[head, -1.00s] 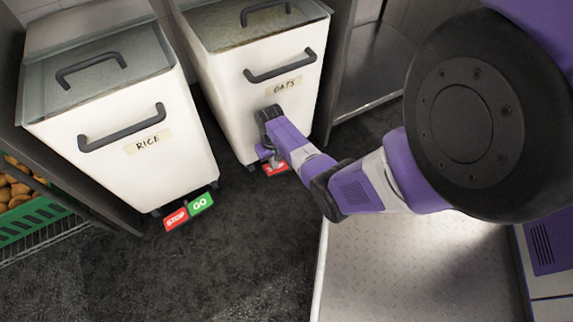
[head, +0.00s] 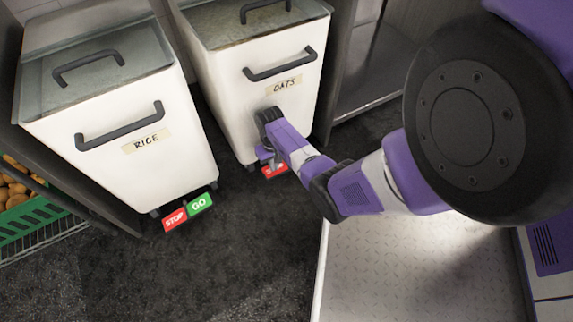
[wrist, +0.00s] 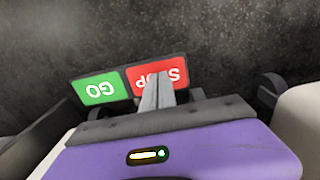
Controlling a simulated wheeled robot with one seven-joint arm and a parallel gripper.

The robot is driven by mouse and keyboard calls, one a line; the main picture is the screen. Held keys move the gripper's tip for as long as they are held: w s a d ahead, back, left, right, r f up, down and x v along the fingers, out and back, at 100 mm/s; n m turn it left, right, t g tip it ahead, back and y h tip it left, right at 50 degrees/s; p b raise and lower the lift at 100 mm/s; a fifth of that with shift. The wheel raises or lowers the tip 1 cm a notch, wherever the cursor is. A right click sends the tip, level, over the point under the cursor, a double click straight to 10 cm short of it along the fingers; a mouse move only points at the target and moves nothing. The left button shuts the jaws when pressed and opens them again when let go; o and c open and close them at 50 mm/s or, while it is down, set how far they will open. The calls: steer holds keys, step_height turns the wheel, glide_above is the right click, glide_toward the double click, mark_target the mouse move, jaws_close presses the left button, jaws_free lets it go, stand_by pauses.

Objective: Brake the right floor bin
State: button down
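The right floor bin (head: 225,97) is white, with a clear lid, dark handles and an OATS label. The red STOP half (head: 275,170) of its brake pedal shows at its front foot; my arm hides the rest in the head view. My gripper (head: 268,162) is low at the bin's front, by the pedal. In the wrist view the green GO half (wrist: 100,90) and the red STOP half (wrist: 172,77) appear upside down. My gripper's grey fingers (wrist: 156,92) are together, empty, and overlap the STOP half. I cannot tell whether they touch it or whether it is pressed.
The left bin (head: 120,165), labelled RICE, stands beside it with its own red and green pedal (head: 188,211). A green crate (head: 35,217) of brown produce sits at the far left. The dark floor (head: 220,265) in front is open.

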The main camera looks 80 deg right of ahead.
steer(key=shift+f, duration=0.3)
steer(key=shift+r, duration=0.1)
step_height(320, 180, up, 7)
steer(key=p, duration=0.7)
stand_by(0.4)
stand_by(0.4)
